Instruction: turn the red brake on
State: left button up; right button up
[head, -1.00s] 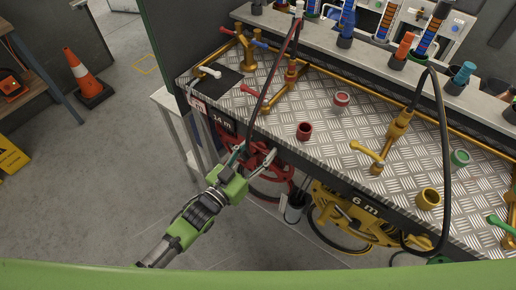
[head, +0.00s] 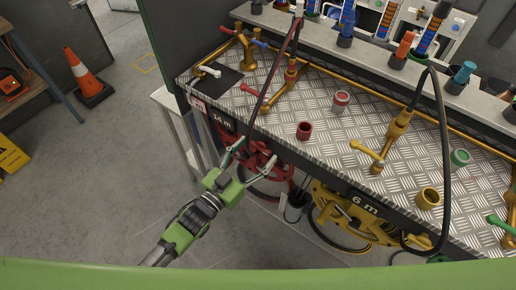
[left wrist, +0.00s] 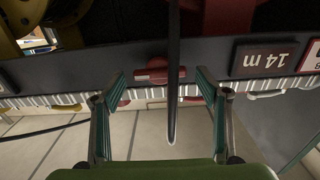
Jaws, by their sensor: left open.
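The red hose reel (head: 265,172) hangs under the front edge of the bench, below the 14 m label. My left gripper (head: 255,153) is in front of it, fingers spread and empty, pointing at the bench edge. In the left wrist view, which looks upside down, a small red handle (left wrist: 152,71) on the dark panel lies between and beyond the fingertips of my open left gripper (left wrist: 160,78). It looks like the brake, though I cannot be sure. A dark hose (left wrist: 174,85) passes just beside it. The fingers do not appear to touch the handle.
A yellow reel (head: 350,215) labelled 6 m hangs to the right. The metal bench top (head: 320,112) carries red and yellow valves and caps. An orange cone (head: 85,75) stands at the left. The floor behind my left gripper is clear.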

pick_arm(q)
jog(key=v, duration=1)
jog(key=shift+s, duration=0.2)
jog(key=shift+a, duration=0.1)
jog(key=s+a+f+n+g+y, duration=0.15)
jog(key=a+f, duration=0.25)
jog(key=f, duration=0.6)
jog(key=s+a+f+n+g+y, duration=0.1)
jog(key=s+a+f+g+y, duration=0.2)
jog(key=f, duration=0.6)
jog(key=s+a+f+n+y, duration=0.1)
jog(key=s+a+f+y, duration=0.3)
jog(key=f, duration=0.6)
jog(key=s+a+f+g, duration=0.1)
jog(key=s+f+g, duration=0.2)
jog(key=s, duration=0.6)
jog(key=s+a+f+n+g+y, duration=0.1)
jog(key=s+a+f+g, duration=0.1)
jog(key=s+f, duration=0.6)
jog(key=s+a+f+g+y, duration=0.1)
jog(key=s+f+g, duration=0.3)
jog(key=s, duration=0.5)
notch_tip(320, 180, down, 2)
jog(key=shift+s+a+f, duration=0.25)
jog(key=shift+s+a, duration=0.15)
jog(key=shift+a, duration=0.3)
jog(key=shift+w+n, duration=0.1)
jog(key=shift+n, duration=0.15)
